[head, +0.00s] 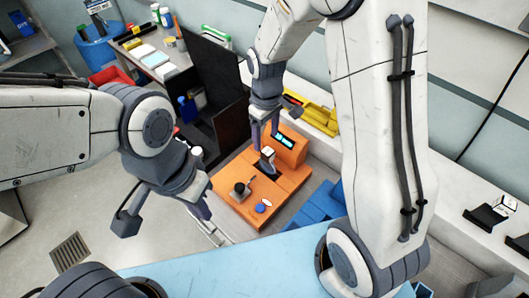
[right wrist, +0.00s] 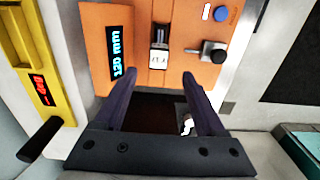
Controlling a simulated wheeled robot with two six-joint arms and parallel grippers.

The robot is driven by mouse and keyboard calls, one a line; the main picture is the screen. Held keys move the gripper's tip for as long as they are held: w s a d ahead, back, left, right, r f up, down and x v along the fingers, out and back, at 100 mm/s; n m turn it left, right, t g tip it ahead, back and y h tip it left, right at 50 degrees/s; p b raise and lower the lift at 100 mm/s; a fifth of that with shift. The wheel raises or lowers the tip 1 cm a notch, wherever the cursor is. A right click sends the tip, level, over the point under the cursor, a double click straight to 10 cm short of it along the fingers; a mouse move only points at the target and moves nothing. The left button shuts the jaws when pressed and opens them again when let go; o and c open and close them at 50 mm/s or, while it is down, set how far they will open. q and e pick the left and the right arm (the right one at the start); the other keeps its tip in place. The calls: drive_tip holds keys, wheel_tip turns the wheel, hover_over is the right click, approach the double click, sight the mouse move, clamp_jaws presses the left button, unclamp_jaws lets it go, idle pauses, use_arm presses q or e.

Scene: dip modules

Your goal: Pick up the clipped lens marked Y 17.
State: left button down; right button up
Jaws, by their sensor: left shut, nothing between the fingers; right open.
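A small white block with dark marks (right wrist: 158,58) sits in a dark slot on an orange device (right wrist: 97,20). It may be the clipped lens, but I cannot read its marks. In the head view this white piece (head: 268,151) shows just below my right gripper (head: 265,132). In the right wrist view my right gripper (right wrist: 160,84) is open and empty, its fingertips just short of the block. A white and black piece (right wrist: 187,125) shows partly behind the right-hand finger. My left gripper (head: 205,211) is shut and empty, left of the orange device (head: 228,183).
The orange device has a lit display (right wrist: 118,52), a blue button (right wrist: 221,14) and a black knob (right wrist: 214,51). A yellow device (head: 318,115) stands behind it, blue blocks (head: 318,206) to its right. A dark panel (head: 231,137) stands on its left. White-and-black items (head: 490,213) lie far right.

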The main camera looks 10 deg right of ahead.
sight(268, 151)
drive_tip(key=f, duration=0.4)
drive_tip(key=shift+w+d+f+p, duration=0.1)
drive_tip(key=shift+d+f+p, duration=0.1)
drive_tip(key=shift+f+p, duration=0.2)
drive_tip(key=f, duration=0.1)
drive_tip(key=f+p, duration=0.2)
drive_tip(key=f, duration=0.1)
drive_tip(key=shift+s+d, duration=0.1)
drive_tip(key=shift+s, duration=0.15)
drive_tip(key=shift+f, duration=0.7)
drive_tip(key=shift+c, duration=0.3)
clamp_jaws()
drive_tip(key=shift+r, duration=0.15)
